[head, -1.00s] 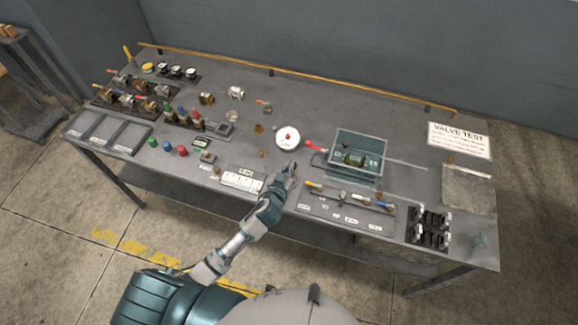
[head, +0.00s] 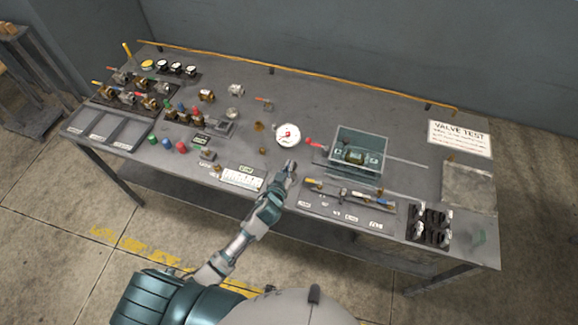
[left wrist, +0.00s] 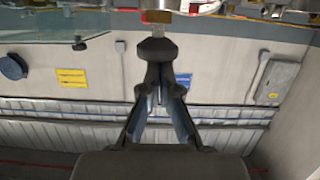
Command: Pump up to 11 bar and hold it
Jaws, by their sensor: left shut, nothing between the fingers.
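The white round gauge (head: 288,134) stands on the bench with red marks on its face; its reading is too small to make out. A red-ended lever (head: 311,142) sits just right of it, beside the open teal test tank (head: 384,152), which holds a brass-and-dark valve (head: 354,157). My left gripper (head: 291,166) is shut and empty, in front of the gauge and left of the tank, apart from the lever in the head view. In the left wrist view its fingers (left wrist: 157,85) come together below a dark knob-like end. My right gripper is not in view.
Tools lie on a labelled mat (head: 345,205) at the front, with a dark rack (head: 430,225) to its right. Valves and coloured caps fill the left side near grey trays (head: 104,128). A VALVE TEST sign (head: 459,140) is at back right.

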